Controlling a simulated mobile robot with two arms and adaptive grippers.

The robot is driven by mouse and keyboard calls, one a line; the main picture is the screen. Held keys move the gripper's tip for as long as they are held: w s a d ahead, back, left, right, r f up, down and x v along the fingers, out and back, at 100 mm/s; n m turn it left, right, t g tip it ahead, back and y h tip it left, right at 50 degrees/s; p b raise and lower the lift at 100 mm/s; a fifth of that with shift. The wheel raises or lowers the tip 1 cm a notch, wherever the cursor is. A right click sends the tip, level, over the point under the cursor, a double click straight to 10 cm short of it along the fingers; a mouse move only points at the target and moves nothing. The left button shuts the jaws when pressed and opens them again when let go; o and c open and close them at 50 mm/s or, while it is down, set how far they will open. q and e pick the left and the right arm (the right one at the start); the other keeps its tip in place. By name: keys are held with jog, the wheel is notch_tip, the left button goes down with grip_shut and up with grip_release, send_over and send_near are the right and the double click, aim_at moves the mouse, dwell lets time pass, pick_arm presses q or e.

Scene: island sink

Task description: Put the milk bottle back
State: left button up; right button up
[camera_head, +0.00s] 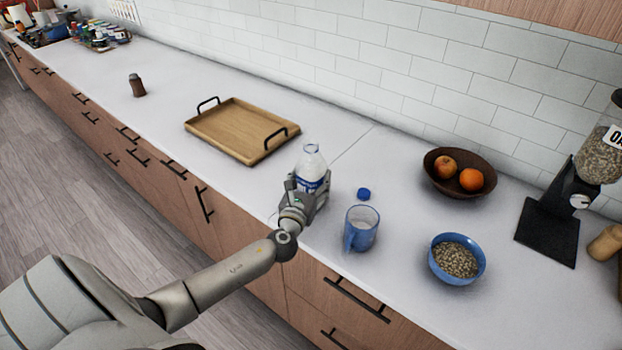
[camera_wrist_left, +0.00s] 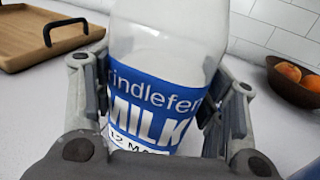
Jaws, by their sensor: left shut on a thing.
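My left gripper (camera_head: 308,190) is shut on the bottle's body. In the left wrist view the bottle (camera_wrist_left: 158,100) fills the middle, with the gripper's fingers (camera_wrist_left: 160,110) on both its sides. A small blue cap (camera_head: 364,194) lies on the counter to the right of the bottle. The bottle's base is hidden by the gripper. My right gripper is not in view.
A wooden tray (camera_head: 222,127) with black handles lies to the left. A dispenser (camera_head: 548,222) is at far right. The counter beyond the tray is mostly clear.

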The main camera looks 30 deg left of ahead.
pick_arm(q)
jog(key=shift+f, duration=0.15)
jog(key=o, duration=1)
jog(key=shift+r, duration=0.3)
jog(key=b+v, duration=0.2)
jog(key=v, duration=0.9)
jog(key=shift+s+f, duration=0.1)
jog(key=shift+f, duration=0.05)
jog(key=shift+s+d, duration=0.15)
jog(key=shift+s, duration=0.3)
